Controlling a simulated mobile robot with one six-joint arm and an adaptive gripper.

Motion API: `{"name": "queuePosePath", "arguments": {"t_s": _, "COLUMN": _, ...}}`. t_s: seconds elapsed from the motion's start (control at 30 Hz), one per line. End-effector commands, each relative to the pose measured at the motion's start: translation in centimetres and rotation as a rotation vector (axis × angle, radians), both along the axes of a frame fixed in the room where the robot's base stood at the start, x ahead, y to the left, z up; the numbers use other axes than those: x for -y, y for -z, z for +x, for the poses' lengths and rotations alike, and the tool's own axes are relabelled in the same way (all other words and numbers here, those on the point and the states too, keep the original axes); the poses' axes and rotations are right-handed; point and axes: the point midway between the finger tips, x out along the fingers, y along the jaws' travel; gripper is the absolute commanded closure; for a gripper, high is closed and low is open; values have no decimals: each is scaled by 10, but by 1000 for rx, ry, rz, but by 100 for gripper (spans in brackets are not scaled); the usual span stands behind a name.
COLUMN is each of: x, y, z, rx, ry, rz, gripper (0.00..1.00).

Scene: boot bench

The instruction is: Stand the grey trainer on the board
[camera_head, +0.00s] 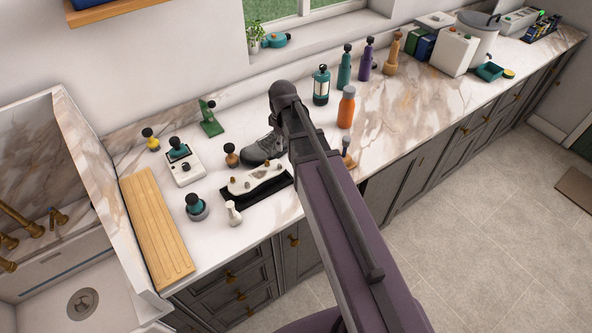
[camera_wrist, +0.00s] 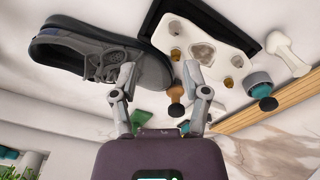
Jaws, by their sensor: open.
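A black tray (camera_head: 233,203) with a white knobbed plate (camera_head: 256,178) lies between trainer and board. Several knobbed stampers, a white device (camera_head: 185,168) and a small white figure (camera_head: 233,213) stand around it. An orange bottle (camera_head: 346,108) stands right of my arm.

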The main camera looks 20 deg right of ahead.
Motion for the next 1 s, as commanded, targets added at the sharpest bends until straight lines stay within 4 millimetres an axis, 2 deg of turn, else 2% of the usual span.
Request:
{"name": "queuePosePath", "arguments": {"t_s": 0.03, "x": 1, "y": 0, "z": -19, "rx": -4, "ry": 72, "rz": 2, "gripper": 40}}
{"name": "queuePosePath", "arguments": {"t_s": 0.2, "x": 2, "y": 0, "z": -60, "rx": -18, "ry": 344, "rz": 6, "gripper": 40}}
{"name": "queuePosePath", "arguments": {"t_s": 0.4, "x": 3, "y": 0, "z": -103, "rx": -29, "ry": 640, "rz": 8, "gripper": 40}}
{"name": "queuePosePath", "arguments": {"t_s": 0.5, "x": 4, "y": 0, "z": -118, "rx": -33, "ry": 747, "rz": 7, "gripper": 40}}
{"name": "queuePosePath", "arguments": {"t_s": 0.7, "x": 4, "y": 0, "z": -130, "rx": -37, "ry": 856, "rz": 7, "gripper": 40}}
{"name": "queuePosePath", "arguments": {"t_s": 0.97, "x": 4, "y": 0, "z": -130, "rx": -38, "ry": 866, "rz": 6, "gripper": 40}}
{"name": "queuePosePath", "arguments": {"t_s": 1.0, "x": 4, "y": 0, "z": -130, "rx": -38, "ry": 865, "rz": 6, "gripper": 46}}
